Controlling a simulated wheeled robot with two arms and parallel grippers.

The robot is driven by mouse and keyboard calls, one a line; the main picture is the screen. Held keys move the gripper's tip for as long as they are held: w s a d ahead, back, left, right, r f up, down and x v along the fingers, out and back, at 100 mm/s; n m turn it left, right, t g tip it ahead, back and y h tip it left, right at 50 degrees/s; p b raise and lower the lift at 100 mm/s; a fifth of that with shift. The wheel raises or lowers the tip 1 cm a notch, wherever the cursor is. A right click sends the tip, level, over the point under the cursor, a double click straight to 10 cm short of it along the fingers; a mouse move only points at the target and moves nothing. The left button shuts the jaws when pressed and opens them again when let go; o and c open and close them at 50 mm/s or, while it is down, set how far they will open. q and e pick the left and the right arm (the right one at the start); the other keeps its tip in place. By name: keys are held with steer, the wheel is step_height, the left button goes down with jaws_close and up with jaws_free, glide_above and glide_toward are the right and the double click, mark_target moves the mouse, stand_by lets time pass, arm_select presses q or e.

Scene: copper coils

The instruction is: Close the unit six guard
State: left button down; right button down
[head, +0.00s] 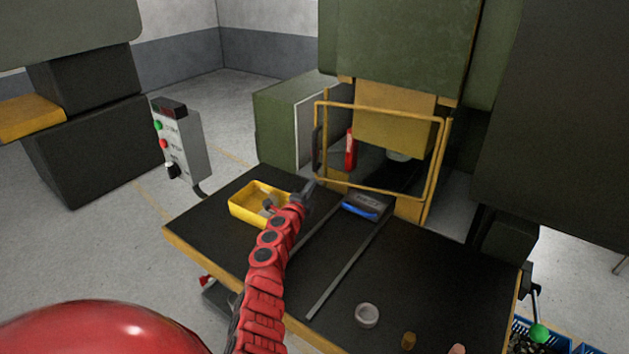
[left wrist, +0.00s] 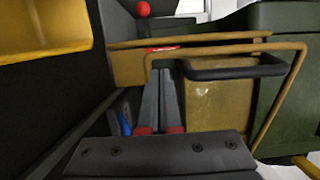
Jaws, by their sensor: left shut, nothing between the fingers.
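The guard is a yellow tube frame (head: 380,109) in front of the green press, with a black handle (head: 317,150) on its left side. In the left wrist view the guard frame (left wrist: 290,100) crosses the upper right, with its black handle (left wrist: 235,69) right of the fingers. I cannot tell how far the guard stands from the press opening. My left gripper (head: 309,187) is just below the handle's end in the head view; its fingers (left wrist: 160,92) are shut and empty. Contact with the guard cannot be told. My right gripper is not in view.
The black table (head: 240,250) holds a yellow tray (head: 240,213), a blue and dark block (head: 362,206), a pale ring (head: 367,315) and a small brass piece (head: 409,341). A red-handled tool (head: 351,148) shows behind the guard. A control box (head: 185,145) stands left.

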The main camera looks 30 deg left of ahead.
mark_target(318, 174)
arm_select(q)
steer(key=x, duration=0.3)
steer(key=shift+a+f+b, duration=0.15)
steer(key=shift+b, duration=0.25)
steer(key=shift+w, duration=0.35)
